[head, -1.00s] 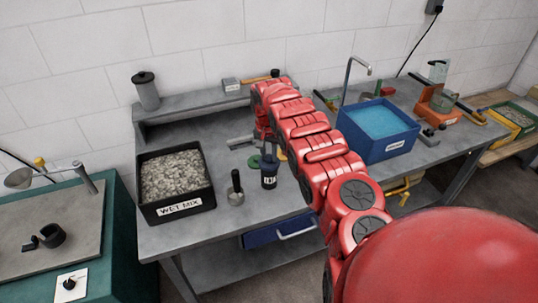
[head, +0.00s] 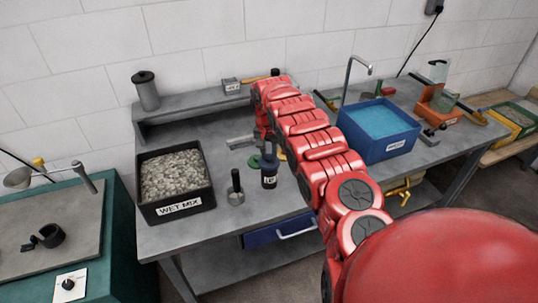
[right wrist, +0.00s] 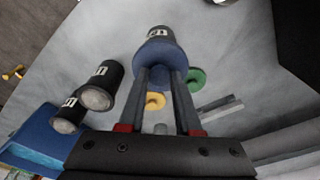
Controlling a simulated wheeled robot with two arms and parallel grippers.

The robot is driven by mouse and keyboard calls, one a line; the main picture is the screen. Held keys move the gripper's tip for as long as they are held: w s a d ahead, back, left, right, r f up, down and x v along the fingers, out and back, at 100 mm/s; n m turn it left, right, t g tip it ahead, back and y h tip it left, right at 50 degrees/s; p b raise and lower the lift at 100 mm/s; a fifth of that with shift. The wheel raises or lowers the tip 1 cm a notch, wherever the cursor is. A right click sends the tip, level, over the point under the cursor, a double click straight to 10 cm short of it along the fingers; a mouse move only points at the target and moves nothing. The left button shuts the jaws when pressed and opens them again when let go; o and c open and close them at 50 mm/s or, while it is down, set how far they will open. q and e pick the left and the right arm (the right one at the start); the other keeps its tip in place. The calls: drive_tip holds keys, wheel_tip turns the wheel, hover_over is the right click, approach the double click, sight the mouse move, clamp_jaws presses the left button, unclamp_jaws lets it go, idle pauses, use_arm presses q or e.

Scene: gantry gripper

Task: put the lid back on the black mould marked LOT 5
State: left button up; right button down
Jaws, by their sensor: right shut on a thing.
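A black mould (head: 269,178) with a white label stands upright on the grey bench; its number is too small to read. My left gripper is not in view.
A black WET MIX tray (head: 178,208) stands left of the mould, with a black-handled tool (head: 236,190) between them. A blue water tub (head: 390,150) is right of my right arm. A raised shelf (head: 190,112) runs along the back. The bench's front edge is close.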

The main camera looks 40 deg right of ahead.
drive_tip(key=shift+c, duration=0.2)
unclamp_jaws()
idle(0.3)
drive_tip(key=shift+r, duration=0.1)
drive_tip(key=shift+r, duration=3.35)
clamp_jaws()
drive_tip(key=shift+f+b, duration=0.15)
drive_tip(key=shift+b, duration=0.2)
